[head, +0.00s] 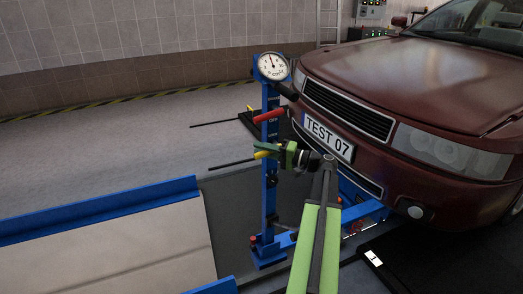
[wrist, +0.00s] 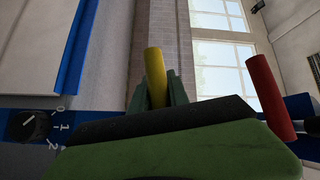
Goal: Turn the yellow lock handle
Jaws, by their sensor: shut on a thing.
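The yellow lock handle (head: 262,154) sticks out to the left of the blue jack column (head: 270,190) in the head view. My gripper (head: 277,154) is at the column and shut on the yellow handle. In the wrist view the handle (wrist: 155,68) points up from between the two fingers of my gripper (wrist: 160,95). Its inner end is hidden by the gripper. A red handle (head: 270,114) sits higher on the column and shows at the right in the wrist view (wrist: 269,95).
A round gauge (head: 272,66) tops the column. A dark red car (head: 400,90) stands close behind and to the right. Blue-edged ramps (head: 100,208) lie at the left. A dial with numbers (wrist: 33,125) shows at the left in the wrist view. Floor left of the column is mostly clear.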

